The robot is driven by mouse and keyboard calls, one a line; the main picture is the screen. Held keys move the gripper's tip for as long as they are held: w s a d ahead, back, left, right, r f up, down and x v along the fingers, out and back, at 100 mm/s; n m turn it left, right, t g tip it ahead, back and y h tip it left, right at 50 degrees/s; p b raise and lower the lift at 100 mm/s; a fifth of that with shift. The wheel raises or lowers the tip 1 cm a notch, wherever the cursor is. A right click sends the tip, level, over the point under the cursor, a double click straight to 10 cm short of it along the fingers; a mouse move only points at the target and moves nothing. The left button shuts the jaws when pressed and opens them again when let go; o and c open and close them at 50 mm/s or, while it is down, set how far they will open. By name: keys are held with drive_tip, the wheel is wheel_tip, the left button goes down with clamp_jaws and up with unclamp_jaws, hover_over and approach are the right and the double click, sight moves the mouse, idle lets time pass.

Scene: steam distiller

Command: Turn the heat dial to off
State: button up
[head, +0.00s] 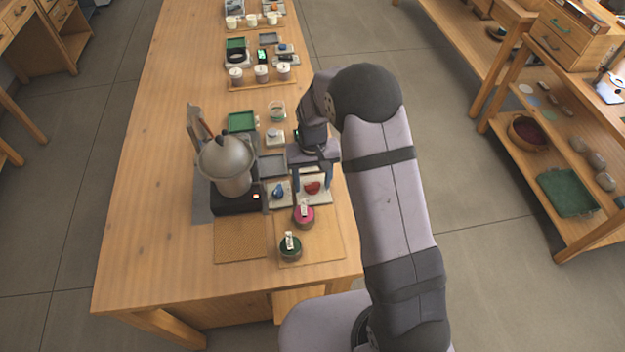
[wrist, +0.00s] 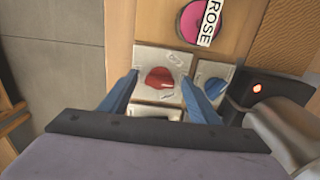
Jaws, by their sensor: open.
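A red dial (head: 312,187) sits on a pale plate (head: 325,198) right of the distiller. A blue dial (head: 279,192) sits on its own plate beside it. In the wrist view the red dial (wrist: 160,78) lies between my fingers and the blue dial (wrist: 214,88) is right of them. The task's heat dial is presumably one of these; I cannot read their marks. My gripper (head: 312,182) is open above the red dial's plate, with blue fingers (wrist: 160,98) on either side of it. I cannot tell whether they touch it. The grey distiller pot (head: 227,165) stands on a black base with a lit red lamp (wrist: 257,88).
A pink-topped jar (head: 304,217) labelled ROSE and a green-topped jar (head: 290,248) stand in front of the plates. A cork mat (head: 240,240) lies front left. Trays and several white candles are farther back. The table's left side is clear.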

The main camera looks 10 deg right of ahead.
drive_tip(key=c, duration=1.1)
drive_tip(key=shift+o, duration=0.2)
drive_tip(key=shift+n, duration=0.5)
drive_tip(key=n, duration=0.4)
drive_tip(key=shift+d+n, duration=0.1)
drive_tip(key=shift+n, duration=0.2)
drive_tip(key=n, duration=0.6)
drive_tip(key=shift+w+d, duration=0.1)
drive_tip(key=shift+n, duration=0.3)
drive_tip(key=o, duration=1.1)
drive_tip(key=shift+c, duration=0.2)
